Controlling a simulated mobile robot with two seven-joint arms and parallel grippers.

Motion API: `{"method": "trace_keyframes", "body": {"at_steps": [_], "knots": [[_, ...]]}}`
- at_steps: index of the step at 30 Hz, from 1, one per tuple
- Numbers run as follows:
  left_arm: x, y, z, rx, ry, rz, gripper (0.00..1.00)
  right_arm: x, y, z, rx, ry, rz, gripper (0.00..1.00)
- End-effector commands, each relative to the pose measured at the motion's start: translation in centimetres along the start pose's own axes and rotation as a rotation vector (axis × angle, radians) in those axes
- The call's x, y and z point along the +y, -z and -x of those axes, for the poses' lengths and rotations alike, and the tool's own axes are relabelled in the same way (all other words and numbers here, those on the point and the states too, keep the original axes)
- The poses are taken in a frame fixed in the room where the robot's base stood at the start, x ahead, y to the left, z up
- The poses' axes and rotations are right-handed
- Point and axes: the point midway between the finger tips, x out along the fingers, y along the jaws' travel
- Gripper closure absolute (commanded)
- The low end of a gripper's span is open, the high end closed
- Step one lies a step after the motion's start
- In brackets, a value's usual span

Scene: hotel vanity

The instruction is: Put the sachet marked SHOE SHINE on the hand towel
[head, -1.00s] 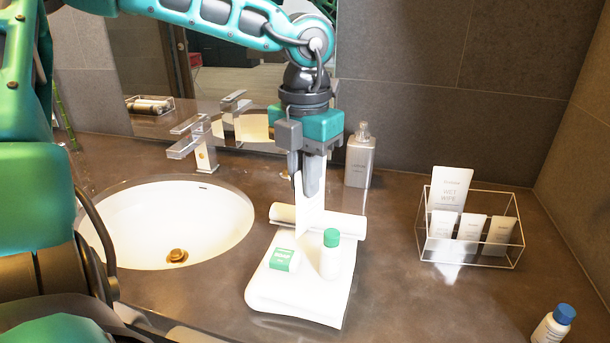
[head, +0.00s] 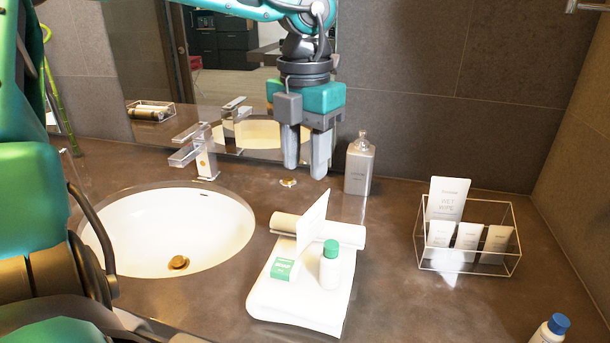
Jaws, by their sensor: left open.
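My right gripper is not in view.
The green-and-white box (head: 283,269) and green-capped bottle (head: 330,266) are on the towel, with a roll (head: 347,233) at its back. A basin (head: 165,230) lies left. A lotion bottle (head: 359,168), clear box of sachets (head: 468,262) and blue-capped bottle (head: 551,331) stand right.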

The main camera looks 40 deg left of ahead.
Motion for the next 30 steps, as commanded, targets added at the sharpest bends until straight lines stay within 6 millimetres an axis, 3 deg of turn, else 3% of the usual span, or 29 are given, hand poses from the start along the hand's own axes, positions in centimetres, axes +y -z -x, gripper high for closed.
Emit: {"method": "trace_keyframes", "body": {"at_steps": [1, 6, 12, 30], "knots": [[0.0, -0.1, 1.4, -0.006, -0.001, 0.000, 0.59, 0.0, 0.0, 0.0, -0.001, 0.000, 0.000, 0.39], [0.0, 0.0, 4.9, -0.003, -0.001, -0.001, 0.59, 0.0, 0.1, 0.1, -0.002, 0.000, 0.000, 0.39], [0.0, 0.0, 7.2, -0.001, -0.001, -0.001, 0.59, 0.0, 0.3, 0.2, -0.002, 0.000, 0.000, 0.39], [0.0, 0.0, 7.6, 0.001, 0.000, -0.001, 0.59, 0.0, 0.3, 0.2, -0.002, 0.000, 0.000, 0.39]]}}
